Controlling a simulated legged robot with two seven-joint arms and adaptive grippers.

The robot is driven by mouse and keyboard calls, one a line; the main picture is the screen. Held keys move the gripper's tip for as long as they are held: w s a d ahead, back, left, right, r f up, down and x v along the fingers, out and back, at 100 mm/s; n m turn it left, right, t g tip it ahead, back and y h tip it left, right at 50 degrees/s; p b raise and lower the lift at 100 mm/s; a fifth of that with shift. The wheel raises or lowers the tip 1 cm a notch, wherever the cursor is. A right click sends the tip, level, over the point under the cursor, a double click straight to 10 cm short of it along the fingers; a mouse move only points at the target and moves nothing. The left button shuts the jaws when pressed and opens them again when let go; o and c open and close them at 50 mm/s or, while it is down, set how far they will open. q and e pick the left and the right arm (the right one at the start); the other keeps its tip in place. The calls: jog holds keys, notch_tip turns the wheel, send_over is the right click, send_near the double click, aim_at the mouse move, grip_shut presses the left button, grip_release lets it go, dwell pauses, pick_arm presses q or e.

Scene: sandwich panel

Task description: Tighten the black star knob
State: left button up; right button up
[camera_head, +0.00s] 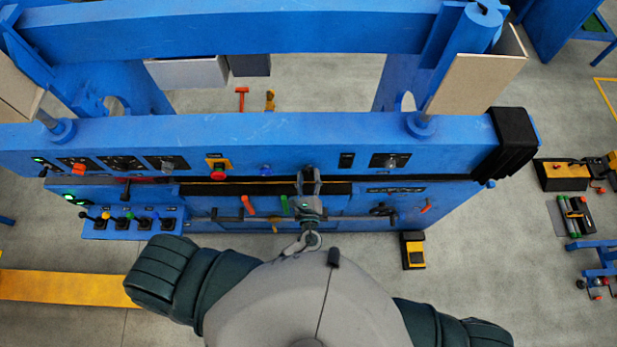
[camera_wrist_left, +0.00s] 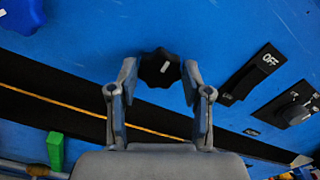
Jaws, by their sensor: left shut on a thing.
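The black star knob (camera_wrist_left: 160,68) sits on the blue panel face, with a white mark on it, in the left wrist view. My left gripper (camera_wrist_left: 159,75) has one fingertip on each side of the knob and is shut on it. In the head view my left gripper (camera_head: 309,174) reaches up to the front of the blue machine (camera_head: 260,138), and the knob is mostly hidden by the fingers there. My right gripper is not in view.
A black switch marked OFF (camera_wrist_left: 250,72) and a black selector (camera_wrist_left: 295,112) are right of the knob. A blue knob (camera_wrist_left: 20,14) is at its left. A dark slot (camera_wrist_left: 75,113) and a green handle (camera_wrist_left: 55,150) lie below.

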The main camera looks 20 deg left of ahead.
pick_arm(q)
jog(key=shift+w+r, duration=0.15)
jog(key=shift+r, duration=0.1)
jog(key=o, duration=1.1)
jog(key=shift+c, duration=0.2)
jog(key=shift+o, duration=0.6)
jog(key=shift+w+f, duration=0.2)
jog(key=shift+f, duration=0.05)
jog(key=shift+s, duration=0.1)
jog(key=v, duration=0.7)
jog(key=shift+s, duration=0.15)
